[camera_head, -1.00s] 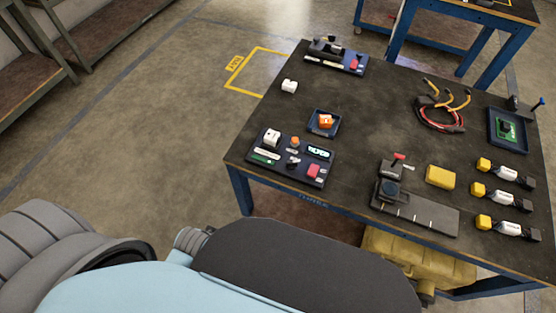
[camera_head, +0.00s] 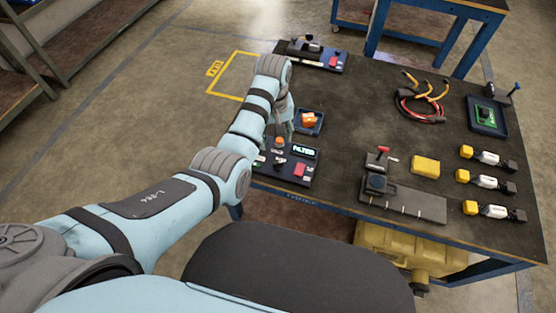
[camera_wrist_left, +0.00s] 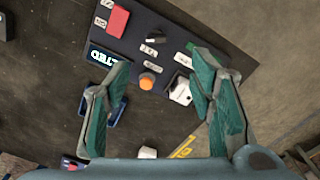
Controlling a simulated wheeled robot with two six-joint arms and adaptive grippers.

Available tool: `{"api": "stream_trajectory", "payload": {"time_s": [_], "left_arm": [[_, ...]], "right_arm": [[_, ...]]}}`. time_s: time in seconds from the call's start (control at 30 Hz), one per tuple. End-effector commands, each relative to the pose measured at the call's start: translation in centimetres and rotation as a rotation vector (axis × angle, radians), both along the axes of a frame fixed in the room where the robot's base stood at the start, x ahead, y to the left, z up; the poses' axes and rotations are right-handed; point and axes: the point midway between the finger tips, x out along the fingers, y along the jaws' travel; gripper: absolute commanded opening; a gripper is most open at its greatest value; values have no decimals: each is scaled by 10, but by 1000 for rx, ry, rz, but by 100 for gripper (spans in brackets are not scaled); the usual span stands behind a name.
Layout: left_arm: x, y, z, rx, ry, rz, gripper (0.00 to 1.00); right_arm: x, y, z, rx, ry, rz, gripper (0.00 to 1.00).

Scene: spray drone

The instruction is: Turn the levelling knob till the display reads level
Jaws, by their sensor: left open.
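A dark control panel (camera_head: 297,178) lies at the table's near left edge. Its display (camera_head: 304,152) reads "TILTED"; in the left wrist view the display (camera_wrist_left: 103,55) is partly covered by a finger. The panel carries a round orange knob or button (camera_wrist_left: 147,82) and a small black knob (camera_wrist_left: 156,40); I cannot tell which is the levelling knob. My left gripper (camera_head: 281,131) is over the panel, pointing down. In the left wrist view the gripper (camera_wrist_left: 159,64) is open and empty, its fingers either side of the orange piece in the picture. My right gripper is out of view.
The panel also has a red block (camera_wrist_left: 118,21) and a white piece (camera_wrist_left: 181,91) close to the right-hand finger. A small tray (camera_head: 318,130) with an orange part stands behind the panel. A second panel (camera_head: 320,62) lies at the far edge.

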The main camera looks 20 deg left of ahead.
Motion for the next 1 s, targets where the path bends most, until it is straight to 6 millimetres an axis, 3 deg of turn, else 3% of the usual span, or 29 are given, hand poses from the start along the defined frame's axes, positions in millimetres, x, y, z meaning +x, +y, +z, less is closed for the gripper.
{"api": "stream_trajectory", "payload": {"time_s": [0.07, 0.17, 0.5, 0.6, 0.73, 1.0], "left_arm": [[6, -6, 9, 6, 14, 7, 50], [7, -6, -2, 8, 18, 10, 50], [6, -6, -100, 6, 16, 9, 50], [6, -6, -120, 6, 16, 9, 50], [7, -6, -132, 6, 14, 9, 50], [7, -6, -131, 7, 13, 8, 48]], "right_arm": [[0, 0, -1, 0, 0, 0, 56], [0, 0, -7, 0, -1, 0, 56], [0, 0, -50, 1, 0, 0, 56], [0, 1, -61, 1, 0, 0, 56], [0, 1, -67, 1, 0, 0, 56], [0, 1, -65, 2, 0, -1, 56]]}}
